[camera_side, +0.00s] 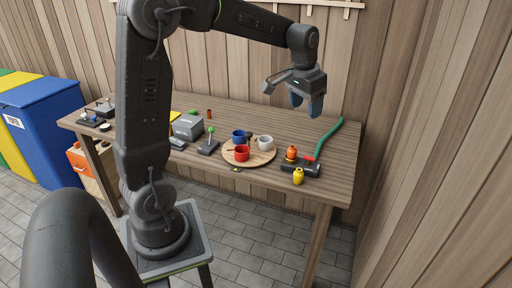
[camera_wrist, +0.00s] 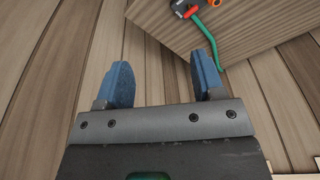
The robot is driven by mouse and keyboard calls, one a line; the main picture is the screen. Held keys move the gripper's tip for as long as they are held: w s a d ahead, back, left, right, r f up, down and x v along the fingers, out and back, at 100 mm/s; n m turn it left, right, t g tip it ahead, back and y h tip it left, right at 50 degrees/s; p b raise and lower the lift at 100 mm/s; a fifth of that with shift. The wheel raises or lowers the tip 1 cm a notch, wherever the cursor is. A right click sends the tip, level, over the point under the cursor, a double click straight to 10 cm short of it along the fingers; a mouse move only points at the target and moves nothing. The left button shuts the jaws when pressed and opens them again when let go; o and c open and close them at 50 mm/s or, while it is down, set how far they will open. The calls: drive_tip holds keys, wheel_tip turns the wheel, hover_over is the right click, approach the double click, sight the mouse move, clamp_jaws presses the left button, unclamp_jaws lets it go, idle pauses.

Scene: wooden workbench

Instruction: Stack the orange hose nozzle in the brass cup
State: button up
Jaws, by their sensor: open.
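The orange hose nozzle (camera_side: 291,154) stands on the right part of the bench, beside a dark tool with a red part. In the wrist view an orange piece (camera_wrist: 214,3) shows at the top edge, probably the same nozzle. No cup is clearly brass; a small brown cylinder (camera_side: 209,114) at the back of the bench is too small to identify. My gripper (camera_side: 306,104) is open and empty, high above the right back of the bench. Its two blue fingers are wide apart in the wrist view (camera_wrist: 163,75).
A round wooden board (camera_side: 262,160) holds a blue cup (camera_side: 238,136), red cup (camera_side: 241,153) and pale grey cup (camera_side: 265,143). A yellow piece (camera_side: 298,176) stands near the front edge. A green handle (camera_side: 328,138) reaches back. A grey box (camera_side: 187,127) and joystick (camera_side: 209,143) stand left.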

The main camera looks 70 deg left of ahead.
drive_tip(key=s+d+m+t, duration=0.1)
drive_tip(key=s+d, duration=0.6)
drive_tip(key=s, duration=0.3)
drive_tip(key=s+d+m+t, duration=0.1)
drive_tip(key=s+d+t, duration=0.1)
drive_tip(key=s+d, duration=0.5)
drive_tip(key=s, duration=0.3)
drive_tip(key=shift+s+d+r+t+h, duration=0.2)
drive_tip(key=shift+s+r+t+h, duration=0.1)
drive_tip(key=shift+h, duration=0.1)
drive_tip(key=shift+w, duration=0.1)
